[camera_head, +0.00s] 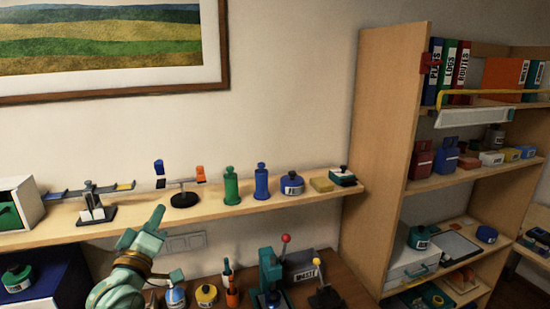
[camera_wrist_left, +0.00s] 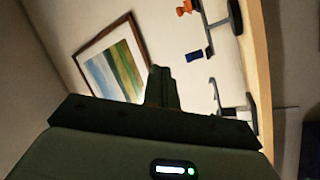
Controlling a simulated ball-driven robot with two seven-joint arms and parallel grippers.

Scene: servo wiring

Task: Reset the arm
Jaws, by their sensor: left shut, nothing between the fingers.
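My left arm (camera_head: 130,280), green with a brass-coloured joint, rises from the bottom left in the head view. Its gripper (camera_head: 158,212) points up, just in front of the wall shelf's front edge, below the black stand with the blue and orange ends. In the left wrist view the left gripper (camera_wrist_left: 161,72) is shut, its fingers together with nothing between them. The framed picture and the wall show behind it. My right gripper is not in view.
The wall shelf (camera_head: 270,214) holds a balance scale (camera_head: 94,206), a black stand (camera_head: 184,199), green and blue bottle shapes, and small boxes. Below it, a desk (camera_head: 350,287) carries a teal press (camera_head: 270,275) and several jars. A bookcase (camera_head: 375,150) stands at the right.

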